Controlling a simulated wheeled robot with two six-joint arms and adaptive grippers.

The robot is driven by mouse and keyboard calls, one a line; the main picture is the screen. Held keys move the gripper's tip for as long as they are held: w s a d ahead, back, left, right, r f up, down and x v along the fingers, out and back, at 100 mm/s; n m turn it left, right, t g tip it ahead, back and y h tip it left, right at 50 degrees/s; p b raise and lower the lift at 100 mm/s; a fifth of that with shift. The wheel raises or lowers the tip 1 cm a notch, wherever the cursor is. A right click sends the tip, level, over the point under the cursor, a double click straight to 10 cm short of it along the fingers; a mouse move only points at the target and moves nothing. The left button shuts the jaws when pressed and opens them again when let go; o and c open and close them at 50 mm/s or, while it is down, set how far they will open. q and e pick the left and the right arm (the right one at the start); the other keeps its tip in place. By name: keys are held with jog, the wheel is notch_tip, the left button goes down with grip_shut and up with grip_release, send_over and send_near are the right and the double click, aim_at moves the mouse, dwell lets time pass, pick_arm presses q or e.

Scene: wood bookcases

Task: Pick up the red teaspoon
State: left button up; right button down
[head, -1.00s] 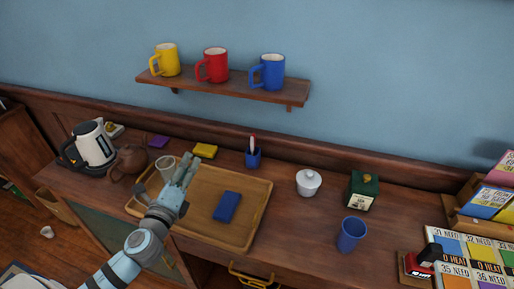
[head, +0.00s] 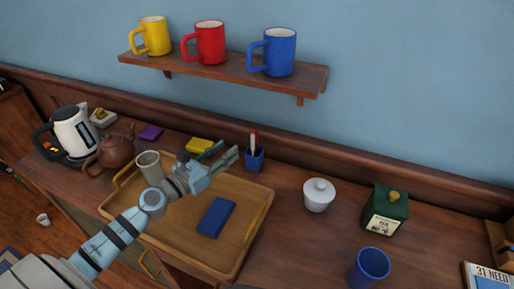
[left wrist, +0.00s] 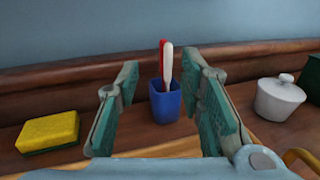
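A small blue holder (head: 254,159) stands on the counter behind the wooden tray; it also shows in the left wrist view (left wrist: 165,104). A red handle (left wrist: 162,62), apparently the red teaspoon, stands upright in it, close beside a white handle (left wrist: 168,66). Their lower ends are hidden inside the holder. My left gripper (head: 227,152) points at the holder from the left in the head view. In the left wrist view its fingers (left wrist: 162,80) are spread wide, with the holder and handles framed between them, farther ahead. Nothing is held. My right gripper is not in view.
A yellow sponge (left wrist: 50,132) lies left of the holder, and a white lidded bowl (head: 319,195) stands to its right. A shelf (head: 222,76) with mugs hangs above.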

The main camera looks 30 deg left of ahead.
aim_at(256, 130)
pick_arm(q)
jog(key=x, duration=1.3)
jog(key=shift+d, duration=0.35)
jog(key=shift+r, duration=0.1)
grip_shut()
